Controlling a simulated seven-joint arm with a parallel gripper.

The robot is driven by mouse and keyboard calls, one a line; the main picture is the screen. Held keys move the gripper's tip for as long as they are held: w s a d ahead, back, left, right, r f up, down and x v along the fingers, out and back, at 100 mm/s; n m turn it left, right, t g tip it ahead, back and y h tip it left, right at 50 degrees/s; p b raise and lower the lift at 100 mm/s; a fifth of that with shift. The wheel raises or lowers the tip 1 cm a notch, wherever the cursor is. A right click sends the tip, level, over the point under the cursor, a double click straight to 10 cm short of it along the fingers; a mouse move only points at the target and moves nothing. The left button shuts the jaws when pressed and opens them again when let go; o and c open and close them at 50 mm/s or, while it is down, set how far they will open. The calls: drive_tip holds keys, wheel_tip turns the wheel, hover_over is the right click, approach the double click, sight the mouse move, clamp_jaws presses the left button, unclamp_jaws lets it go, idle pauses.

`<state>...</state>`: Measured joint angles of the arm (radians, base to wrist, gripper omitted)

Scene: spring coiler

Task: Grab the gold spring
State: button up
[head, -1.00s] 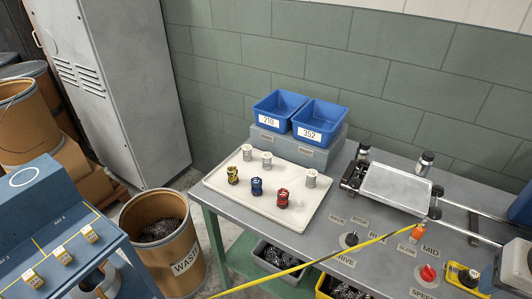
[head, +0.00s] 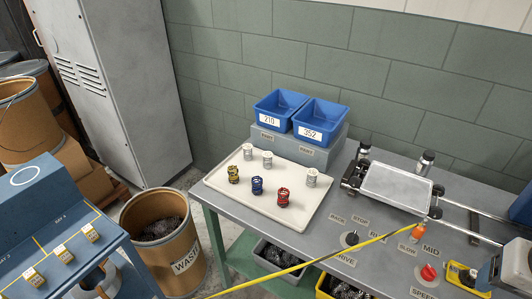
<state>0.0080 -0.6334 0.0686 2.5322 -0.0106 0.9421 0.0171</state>
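The gold spring (head: 233,174) stands upright near the left edge of a white tray (head: 302,219) on the grey workbench. A blue spring (head: 257,185) and a red spring (head: 283,196) stand to its right on the same tray. Several silver springs, one of them (head: 267,159) near the middle, stand behind them. My gripper is not in view, and nothing touches the gold spring.
Two blue bins marked 210 (head: 272,122) and 352 (head: 310,136) sit on a grey riser behind the tray. A waste barrel (head: 185,259) stands left of the bench. Machine controls (head: 428,273) and a yellow-black strip (head: 340,256) lie to the right and front.

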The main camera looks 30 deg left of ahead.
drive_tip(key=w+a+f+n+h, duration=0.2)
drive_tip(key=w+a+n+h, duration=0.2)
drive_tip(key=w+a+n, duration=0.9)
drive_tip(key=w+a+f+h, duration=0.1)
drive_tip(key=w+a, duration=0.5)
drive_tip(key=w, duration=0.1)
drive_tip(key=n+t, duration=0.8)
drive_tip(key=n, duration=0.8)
hover_over(230, 170)
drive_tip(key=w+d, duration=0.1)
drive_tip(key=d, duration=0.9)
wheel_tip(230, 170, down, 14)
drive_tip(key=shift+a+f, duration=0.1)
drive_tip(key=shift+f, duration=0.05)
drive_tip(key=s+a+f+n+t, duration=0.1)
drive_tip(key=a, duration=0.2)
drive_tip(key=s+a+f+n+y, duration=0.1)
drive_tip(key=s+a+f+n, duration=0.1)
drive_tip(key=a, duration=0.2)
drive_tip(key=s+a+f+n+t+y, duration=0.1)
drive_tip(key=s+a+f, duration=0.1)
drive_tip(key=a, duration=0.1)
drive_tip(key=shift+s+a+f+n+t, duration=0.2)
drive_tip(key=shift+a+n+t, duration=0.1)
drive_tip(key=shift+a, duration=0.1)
